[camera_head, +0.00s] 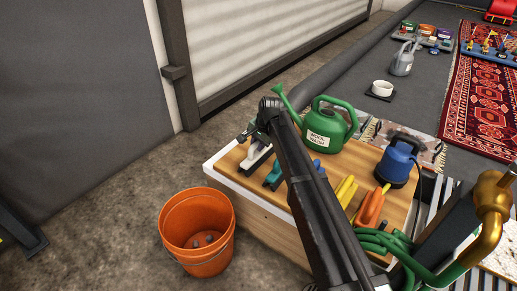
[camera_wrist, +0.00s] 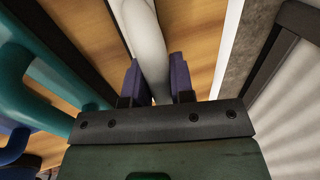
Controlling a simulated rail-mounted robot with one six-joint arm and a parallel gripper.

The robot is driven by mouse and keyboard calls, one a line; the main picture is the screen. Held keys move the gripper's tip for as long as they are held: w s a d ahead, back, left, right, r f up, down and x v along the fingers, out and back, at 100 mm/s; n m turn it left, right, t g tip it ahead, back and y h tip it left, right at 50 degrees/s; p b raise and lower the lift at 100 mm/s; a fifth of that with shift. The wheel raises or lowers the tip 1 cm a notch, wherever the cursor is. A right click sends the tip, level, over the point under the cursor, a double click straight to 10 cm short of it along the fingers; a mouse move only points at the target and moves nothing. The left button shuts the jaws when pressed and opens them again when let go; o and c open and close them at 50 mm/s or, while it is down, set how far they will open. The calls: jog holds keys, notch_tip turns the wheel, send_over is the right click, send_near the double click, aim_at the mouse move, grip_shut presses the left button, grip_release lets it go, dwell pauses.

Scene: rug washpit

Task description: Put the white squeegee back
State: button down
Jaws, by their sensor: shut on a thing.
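The white squeegee (camera_head: 256,155) is at the left end of the wooden bench top (camera_head: 333,168), partly covered by my arm in the head view. In the wrist view its white handle (camera_wrist: 147,42) runs between the two purple fingers of my gripper (camera_wrist: 155,82). My gripper is shut on this handle; in the head view its end (camera_head: 252,130) is over the left edge of the bench. I cannot tell whether the squeegee touches the bench. A teal-handled tool (camera_head: 272,176) lies just right of it and shows large at left in the wrist view (camera_wrist: 35,85).
A green watering can (camera_head: 326,125), a blue pump (camera_head: 398,160), yellow (camera_head: 347,190) and orange (camera_head: 370,208) handled tools crowd the bench. A green hose (camera_head: 385,242) and brass pipe (camera_head: 492,200) are at right. An orange bucket (camera_head: 197,232) stands on the floor at left.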

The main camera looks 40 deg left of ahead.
jog(key=shift+f, duration=0.1)
jog(key=c, duration=1)
grip_release()
jog(key=p+v, duration=1.1)
jog(key=v, duration=0.1)
